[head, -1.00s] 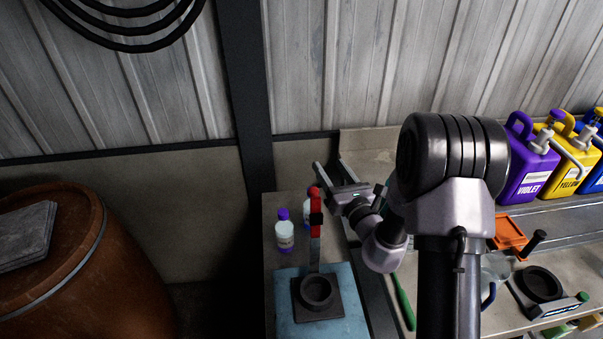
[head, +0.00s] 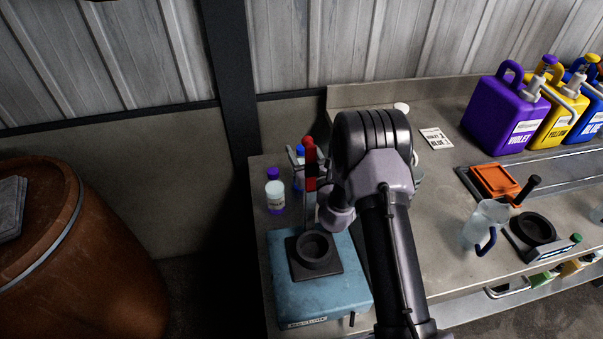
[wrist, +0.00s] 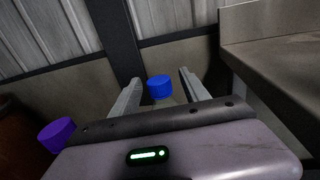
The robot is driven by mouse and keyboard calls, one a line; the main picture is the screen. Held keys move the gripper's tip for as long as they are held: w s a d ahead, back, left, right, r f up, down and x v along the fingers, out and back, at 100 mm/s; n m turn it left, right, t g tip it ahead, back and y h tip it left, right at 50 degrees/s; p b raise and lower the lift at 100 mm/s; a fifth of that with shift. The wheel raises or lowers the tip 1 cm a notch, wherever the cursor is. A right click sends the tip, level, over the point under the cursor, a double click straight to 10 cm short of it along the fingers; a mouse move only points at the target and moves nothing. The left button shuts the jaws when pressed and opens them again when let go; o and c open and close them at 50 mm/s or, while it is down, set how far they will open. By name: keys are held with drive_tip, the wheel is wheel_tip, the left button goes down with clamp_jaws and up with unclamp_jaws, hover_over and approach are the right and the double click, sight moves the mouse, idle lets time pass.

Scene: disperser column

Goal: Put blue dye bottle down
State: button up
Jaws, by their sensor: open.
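The blue dye bottle shows its blue cap (head: 300,150) in the head view, at the back left of the counter. Its body is mostly hidden behind a red-and-black upright part. In the wrist view the blue cap (wrist: 160,86) is between my gripper's two fingers, with gaps on both sides. My gripper (wrist: 159,82) is open around the bottle. In the head view my arm and the upright part hide most of the gripper. I cannot clearly see the bottle's base.
A violet-capped bottle (head: 274,193) stands just left and nearer, and its cap (wrist: 57,133) shows in the wrist view. A blue device (head: 340,279) with a dark round holder (head: 314,250) is in front. Violet (head: 497,112) and yellow (head: 552,125) jugs stand far right.

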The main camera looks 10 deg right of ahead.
clamp_jaws()
idle(1.4)
